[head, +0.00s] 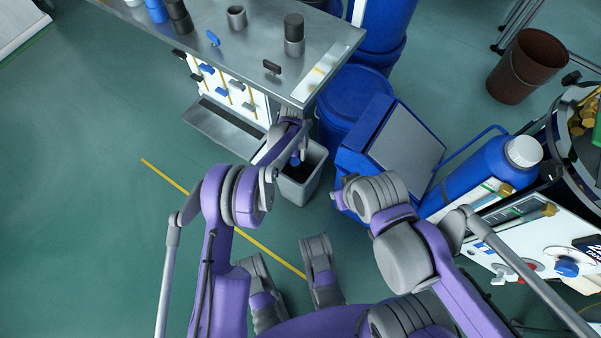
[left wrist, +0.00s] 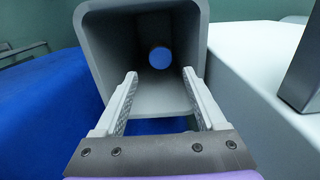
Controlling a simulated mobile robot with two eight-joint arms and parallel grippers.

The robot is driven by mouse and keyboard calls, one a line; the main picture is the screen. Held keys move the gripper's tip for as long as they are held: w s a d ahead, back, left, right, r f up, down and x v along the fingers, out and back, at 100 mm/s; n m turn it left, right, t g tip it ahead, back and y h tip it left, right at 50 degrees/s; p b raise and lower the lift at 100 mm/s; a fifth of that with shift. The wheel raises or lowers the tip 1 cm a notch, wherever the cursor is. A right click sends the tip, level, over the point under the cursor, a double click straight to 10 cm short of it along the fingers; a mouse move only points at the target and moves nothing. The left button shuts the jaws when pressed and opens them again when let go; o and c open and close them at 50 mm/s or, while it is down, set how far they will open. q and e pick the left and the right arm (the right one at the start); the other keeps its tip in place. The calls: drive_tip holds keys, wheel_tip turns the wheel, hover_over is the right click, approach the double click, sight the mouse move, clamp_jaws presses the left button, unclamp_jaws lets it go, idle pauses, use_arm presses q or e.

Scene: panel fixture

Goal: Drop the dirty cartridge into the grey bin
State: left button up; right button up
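The grey bin (head: 305,187) stands on the floor at the right end of the steel bench. In the left wrist view its open mouth (left wrist: 92,50) faces me. A cartridge with a round blue end (left wrist: 159,58) is inside the bin, apart from my fingers; its blue part also shows in the head view (head: 295,160). I cannot tell whether it touches the bottom. My left gripper (left wrist: 160,88) is open and empty, its fingertips at the bin mouth. In the head view my left arm partly hides it. My right gripper (head: 338,194) is near the blue box, its fingers too unclear to judge.
The steel bench (head: 335,45) holds several cartridges, a cup (head: 236,17) and a panel of handles below. A blue drum (head: 350,100) and a blue box (head: 350,155) stand close right of the bin. A brown bucket (head: 525,68) is further right. Floor at left is clear.

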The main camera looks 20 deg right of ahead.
use_arm(q)
drive_tip(key=shift+o, duration=0.5)
wheel_tip(320, 180, up, 8)
drive_tip(key=p, duration=0.2)
drive_tip(key=shift+f, duration=0.25)
